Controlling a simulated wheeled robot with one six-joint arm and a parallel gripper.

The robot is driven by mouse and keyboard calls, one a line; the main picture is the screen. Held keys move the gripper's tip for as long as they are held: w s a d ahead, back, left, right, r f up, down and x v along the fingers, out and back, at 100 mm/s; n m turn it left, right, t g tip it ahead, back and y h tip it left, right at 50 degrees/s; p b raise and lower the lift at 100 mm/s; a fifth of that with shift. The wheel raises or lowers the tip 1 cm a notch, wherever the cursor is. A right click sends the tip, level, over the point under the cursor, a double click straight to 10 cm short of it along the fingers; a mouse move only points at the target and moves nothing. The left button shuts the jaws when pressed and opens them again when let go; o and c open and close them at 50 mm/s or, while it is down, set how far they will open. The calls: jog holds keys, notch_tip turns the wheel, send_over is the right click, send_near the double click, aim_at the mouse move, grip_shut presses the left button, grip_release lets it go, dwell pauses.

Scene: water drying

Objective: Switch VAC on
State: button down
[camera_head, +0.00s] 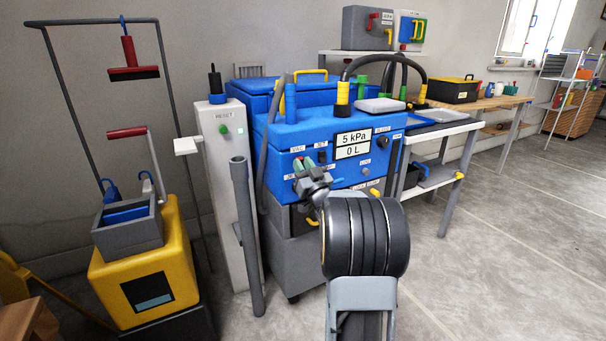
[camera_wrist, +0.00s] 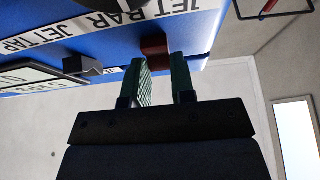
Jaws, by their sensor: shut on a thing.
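The blue machine (camera_head: 330,125) carries a front panel with a small VAC label (camera_head: 297,150) at its upper left. The display (camera_head: 353,144) reads 5 kPa and 0 L. My gripper (camera_head: 303,164) is at the left of this panel, just below the VAC label. In the wrist view, the green fingers of my gripper (camera_wrist: 165,62) are closed around a small dark red switch (camera_wrist: 155,43) on the blue panel. The fingers hide part of it, and its own label cannot be read. The head view hides the switch behind the gripper.
A dark knob (camera_wrist: 86,65) and the JET TAP label (camera_wrist: 55,33) are close by in the wrist view. A white post (camera_head: 219,160) with a green button stands left of the machine. Open floor lies right.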

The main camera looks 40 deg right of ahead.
jog(key=c, duration=1)
grip_release()
jog(key=shift+o, duration=0.2)
jog(key=p+v, duration=0.2)
jog(key=v, duration=1.1)
jog(key=shift+s, duration=0.35)
jog(key=shift+f, duration=0.15)
